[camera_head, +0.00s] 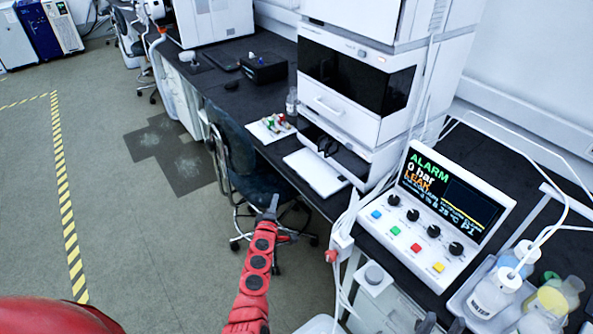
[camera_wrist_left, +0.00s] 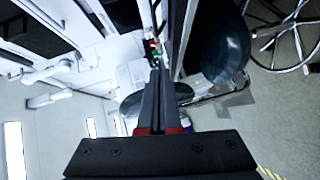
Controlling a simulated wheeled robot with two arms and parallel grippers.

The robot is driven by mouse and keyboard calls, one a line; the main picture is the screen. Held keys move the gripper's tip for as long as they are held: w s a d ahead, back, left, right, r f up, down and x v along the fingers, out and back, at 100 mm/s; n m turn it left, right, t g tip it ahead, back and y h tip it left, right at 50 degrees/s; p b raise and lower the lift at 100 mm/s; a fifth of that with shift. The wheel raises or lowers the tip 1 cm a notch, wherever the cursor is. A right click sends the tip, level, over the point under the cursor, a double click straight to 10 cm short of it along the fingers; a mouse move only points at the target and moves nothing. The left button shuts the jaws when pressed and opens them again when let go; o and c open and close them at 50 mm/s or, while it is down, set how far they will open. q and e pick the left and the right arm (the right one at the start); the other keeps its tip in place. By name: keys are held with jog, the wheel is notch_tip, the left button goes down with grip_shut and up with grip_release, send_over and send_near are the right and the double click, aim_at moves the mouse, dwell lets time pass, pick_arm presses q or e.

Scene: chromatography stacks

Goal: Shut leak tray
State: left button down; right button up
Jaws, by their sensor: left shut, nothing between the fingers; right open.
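The leak tray (camera_head: 315,172) is a flat white tray sticking out from the lower part of the white instrument stack (camera_head: 345,110), over the front edge of the dark bench. My left gripper (camera_head: 270,205) is shut and empty, in front of and below the tray in the head view, apart from it. Its closed fingers (camera_wrist_left: 158,75) also show in the left wrist view. A dark tip at the bottom edge of the head view looks like my right gripper (camera_head: 428,323), mostly cut off. A control panel (camera_head: 430,215) reads ALARM, 0 bar, LEAK.
A small white tray with coloured pieces (camera_head: 271,128) lies left of the leak tray. A dark chair (camera_head: 245,170) stands in front of the bench. Bottles (camera_head: 490,295) stand at lower right. Cables hang near the panel. The floor at left is open.

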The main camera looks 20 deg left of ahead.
pick_arm(q)
jog(key=w+d+f+b, duration=0.1)
jog(key=w+f+b, duration=0.1)
jog(key=w+b, duration=0.9)
jog(key=shift+w+d, duration=0.15)
jog(key=shift+w, duration=0.8)
